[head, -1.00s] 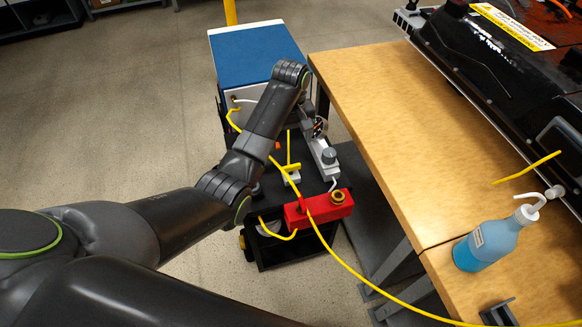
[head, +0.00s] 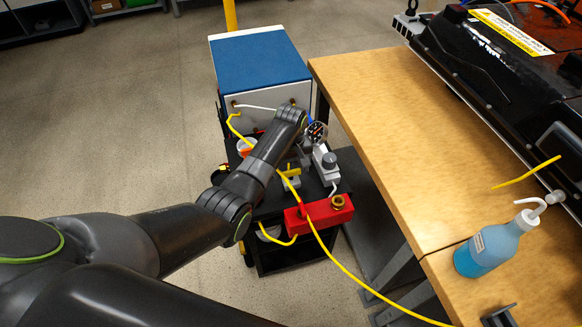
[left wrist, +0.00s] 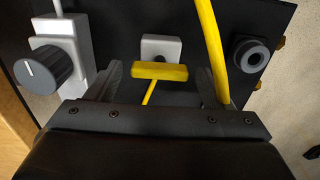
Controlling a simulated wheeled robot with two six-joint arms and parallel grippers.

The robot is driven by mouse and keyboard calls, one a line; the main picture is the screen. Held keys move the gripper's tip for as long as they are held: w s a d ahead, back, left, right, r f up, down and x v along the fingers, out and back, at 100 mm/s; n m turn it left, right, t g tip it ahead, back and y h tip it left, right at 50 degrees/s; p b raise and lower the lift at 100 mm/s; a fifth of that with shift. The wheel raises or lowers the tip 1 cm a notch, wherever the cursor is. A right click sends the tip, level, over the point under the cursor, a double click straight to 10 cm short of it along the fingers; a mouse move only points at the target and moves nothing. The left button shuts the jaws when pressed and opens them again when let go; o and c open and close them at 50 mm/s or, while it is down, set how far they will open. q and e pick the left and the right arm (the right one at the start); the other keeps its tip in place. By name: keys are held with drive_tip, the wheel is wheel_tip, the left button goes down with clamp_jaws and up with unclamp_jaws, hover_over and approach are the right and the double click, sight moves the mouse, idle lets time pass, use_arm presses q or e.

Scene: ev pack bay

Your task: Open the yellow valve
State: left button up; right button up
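The yellow valve (head: 291,183) is on the black cart, left of the grey block with the knob. In the left wrist view its yellow bar handle (left wrist: 159,71) lies crosswise in front of a small light-grey block. My left gripper (left wrist: 160,77) is open, with one finger on each side of the handle and visible gaps to both. I cannot tell how far its tips are above the cart top. In the head view my left forearm hides part of the cart, and the fingers are not clear. My right gripper is not in view.
A yellow hose (left wrist: 212,50) runs close to my left gripper's right finger. A dark knob (left wrist: 47,70) and a black round port (left wrist: 251,56) flank the valve. A red block (head: 318,212) sits at the cart's near edge. The wooden bench (head: 385,130) stands to the right.

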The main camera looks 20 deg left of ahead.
use_arm(q)
drive_tip(key=c, duration=0.8)
drive_tip(key=shift+r+n+p, duration=0.25)
drive_tip(key=shift+n+p, duration=1.15)
drive_tip(key=shift+c, duration=0.2)
drive_tip(key=n+p, duration=0.2)
drive_tip(key=n, duration=0.1)
drive_tip(key=shift+n, duration=0.3)
drive_tip(key=n+p, duration=0.2)
drive_tip(key=n, duration=0.3)
drive_tip(key=shift+f, duration=0.15)
drive_tip(key=n+p, duration=0.1)
drive_tip(key=n, duration=0.5)
drive_tip(key=shift+w, duration=0.1)
drive_tip(key=shift+n, duration=0.4)
drive_tip(key=o, duration=1)
